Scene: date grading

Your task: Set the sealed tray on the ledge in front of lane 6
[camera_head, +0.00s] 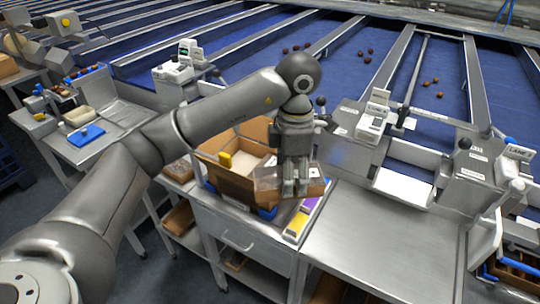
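My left gripper (296,188) points down at the front right corner of an open cardboard box (228,183). A brownish, clear-topped tray (267,184) shows right beside its fingers, partly hidden by them. I cannot tell whether the fingers are closed on this tray or only in front of it. Another brownish tray (180,170) lies left of the box. Several lane stations with ledges line the blue sorting belts; a pale ledge (402,187) shows at the right. My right gripper is not in view.
The steel table (385,240) at the right is mostly bare. Yellow and purple strips (297,225) lie at its left edge. Scales (372,122) and a post (418,85) stand behind. A blue clipboard (86,135) lies on the far left table.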

